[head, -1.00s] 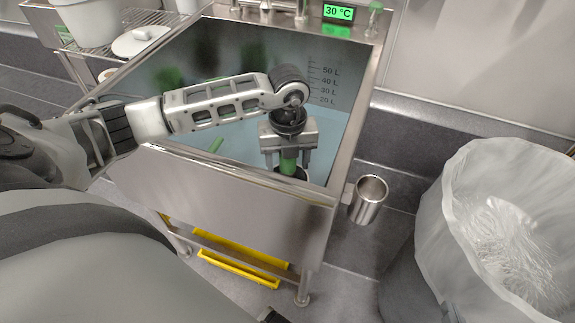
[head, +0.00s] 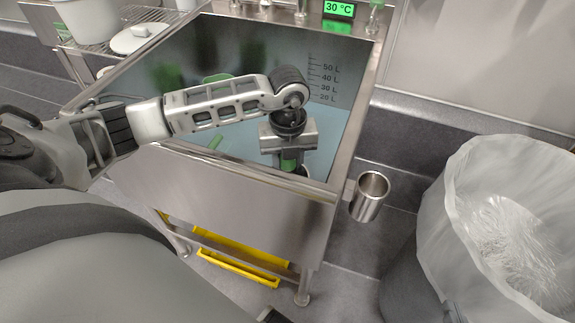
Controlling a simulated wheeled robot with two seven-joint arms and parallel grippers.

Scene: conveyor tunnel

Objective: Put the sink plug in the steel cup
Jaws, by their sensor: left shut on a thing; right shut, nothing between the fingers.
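The steel cup (head: 368,203) is an open metal cylinder standing upright just outside the sink's right front corner. My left gripper (head: 290,165) points down inside the sink, near its front right corner. It is shut on a green upright piece (head: 289,158), which looks like the sink plug's handle. A dark rounded part shows just beneath, partly hidden by the fingers and the sink's front rim. I cannot tell whether the plug is seated or lifted. My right gripper is not in view.
The steel sink (head: 240,178) holds bluish water and green items, including one near the back (head: 218,78). A lined bin (head: 445,230) stands right of the cup. A rack with white containers (head: 140,38) is at back left.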

